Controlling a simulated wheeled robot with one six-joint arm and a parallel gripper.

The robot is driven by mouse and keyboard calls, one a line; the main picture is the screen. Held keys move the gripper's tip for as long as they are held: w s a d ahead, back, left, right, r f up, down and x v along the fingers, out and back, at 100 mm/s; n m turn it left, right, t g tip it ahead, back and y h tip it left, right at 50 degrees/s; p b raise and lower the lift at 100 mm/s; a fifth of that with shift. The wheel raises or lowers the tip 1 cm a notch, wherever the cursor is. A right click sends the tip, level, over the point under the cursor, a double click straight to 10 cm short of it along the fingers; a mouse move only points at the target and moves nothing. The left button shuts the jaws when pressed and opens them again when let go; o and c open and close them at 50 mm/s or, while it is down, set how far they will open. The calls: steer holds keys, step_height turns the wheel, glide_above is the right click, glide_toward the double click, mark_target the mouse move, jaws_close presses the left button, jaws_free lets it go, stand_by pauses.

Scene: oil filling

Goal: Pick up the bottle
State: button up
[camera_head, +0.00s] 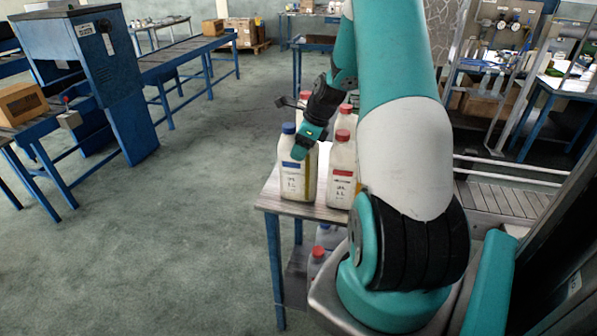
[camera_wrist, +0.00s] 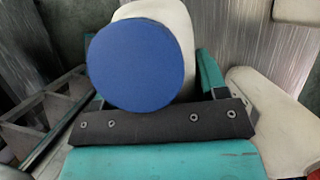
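A white bottle with a blue cap (camera_head: 289,128) and a blue-striped label (camera_head: 293,182) stands upright at the front left corner of a small table (camera_head: 318,211). My gripper (camera_head: 301,150) is at its upper part, just below and right of the cap. In the wrist view the blue cap (camera_wrist: 136,64) is large and close, with the white bottle body (camera_wrist: 178,22) behind it. A teal finger (camera_wrist: 209,78) shows right of the bottle; the other is mostly hidden by the cap. I cannot tell whether the fingers press on the bottle.
Red-capped white bottles stand close by, one (camera_head: 342,165) right of the blue-capped one and another (camera_head: 305,95) behind. More bottles (camera_head: 318,257) sit on a lower shelf. The floor left of the table is clear up to a blue conveyor (camera_head: 185,58).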

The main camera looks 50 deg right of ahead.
jaws_close()
steer(key=shift+r, duration=0.15)
